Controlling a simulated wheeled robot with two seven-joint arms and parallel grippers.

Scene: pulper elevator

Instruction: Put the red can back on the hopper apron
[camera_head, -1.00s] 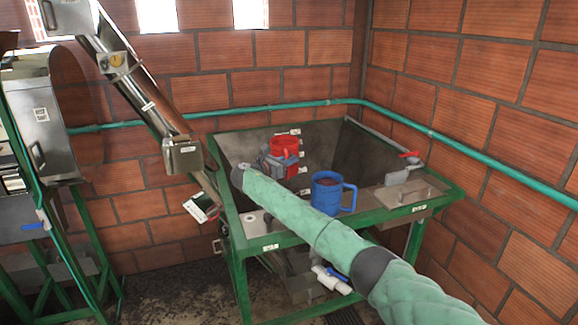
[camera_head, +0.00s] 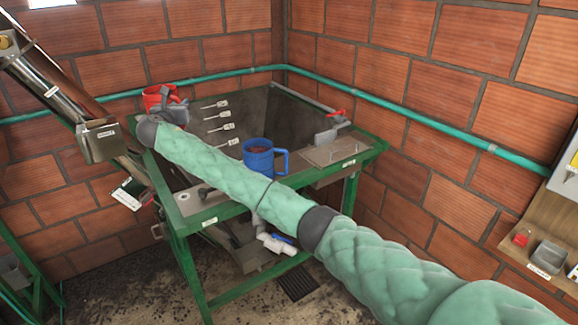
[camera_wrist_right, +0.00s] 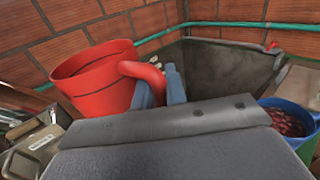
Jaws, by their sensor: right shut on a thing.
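The red can (camera_head: 158,97) is a red mug-like vessel with a side handle. My right gripper (camera_head: 176,101) is shut on it and holds it upright near the hopper's back left corner. In the right wrist view the red can (camera_wrist_right: 98,82) shows large, with its handle between the blue-grey fingertips (camera_wrist_right: 161,92). I cannot tell whether its base touches anything. The hopper apron (camera_head: 203,206) is the green-framed front ledge of the hopper. A blue can (camera_head: 259,158) with dark red contents stands on it. My left gripper is not in view.
A metal chute (camera_head: 62,85) slopes down at the left, close to my right gripper. A metal plate with a handle (camera_head: 338,150) and a red-levered valve (camera_head: 334,117) are at the hopper's right. A green pipe (camera_head: 420,118) runs along the brick walls. A wooden shelf (camera_head: 543,240) is at the right.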

